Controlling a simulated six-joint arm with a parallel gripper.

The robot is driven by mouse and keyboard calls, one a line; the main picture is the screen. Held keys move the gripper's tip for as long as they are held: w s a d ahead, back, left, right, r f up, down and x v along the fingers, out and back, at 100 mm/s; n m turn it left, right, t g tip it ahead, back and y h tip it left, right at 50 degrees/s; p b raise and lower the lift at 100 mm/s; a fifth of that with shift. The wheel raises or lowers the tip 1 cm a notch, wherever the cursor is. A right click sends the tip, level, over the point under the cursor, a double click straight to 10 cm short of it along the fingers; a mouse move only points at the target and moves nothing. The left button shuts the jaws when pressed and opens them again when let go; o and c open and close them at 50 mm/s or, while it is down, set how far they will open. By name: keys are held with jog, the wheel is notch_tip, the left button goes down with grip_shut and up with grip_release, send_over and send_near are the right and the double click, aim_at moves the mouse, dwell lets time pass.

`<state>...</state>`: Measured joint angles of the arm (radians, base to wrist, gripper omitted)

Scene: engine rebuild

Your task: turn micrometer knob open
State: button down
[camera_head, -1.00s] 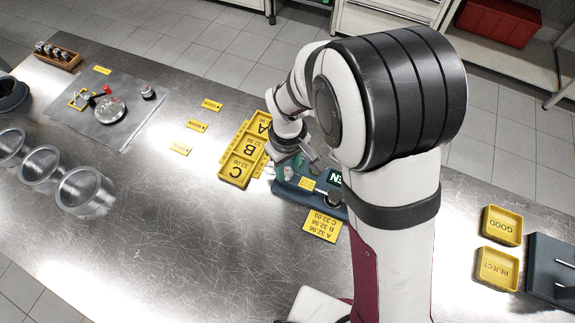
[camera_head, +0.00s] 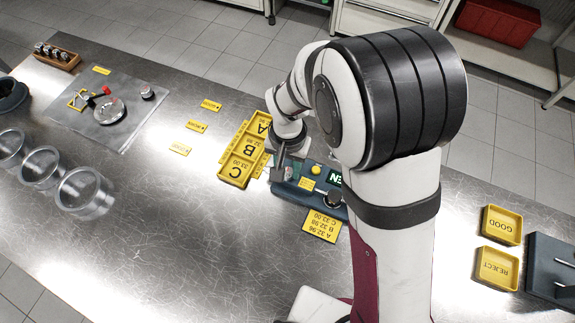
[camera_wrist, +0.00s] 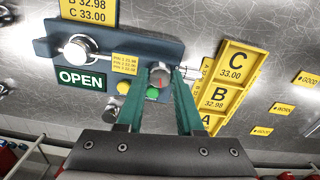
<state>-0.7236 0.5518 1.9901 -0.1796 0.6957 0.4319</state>
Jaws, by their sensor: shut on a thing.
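The micrometer stand (camera_head: 293,192) is a dark blue block on the metal table; it also shows in the wrist view (camera_wrist: 180,50). A silver knob with a red mark (camera_wrist: 160,75) stands at its near edge, between the green fingertips of my gripper (camera_wrist: 163,73). My gripper is shut on this knob. In the head view my gripper (camera_head: 281,165) reaches the left end of the stand, and the knob is hidden. A green panel reading OPEN (camera_wrist: 81,78) is on the stand, with a second silver round part (camera_wrist: 78,48) beside it.
Yellow trays A, B and C (camera_head: 237,172) stand close to the left of the stand. A yellow value plate (camera_head: 322,224) lies in front. GOOD (camera_head: 502,226) and REJECT (camera_head: 496,268) trays are at right.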

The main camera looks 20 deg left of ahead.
aim_at(288, 172)
jog(key=m, duration=0.8)
jog(key=shift+m, duration=0.6)
jog(key=c, duration=0.5)
grip_release()
jog(key=shift+c, duration=0.2)
notch_tip(288, 172, up, 16)
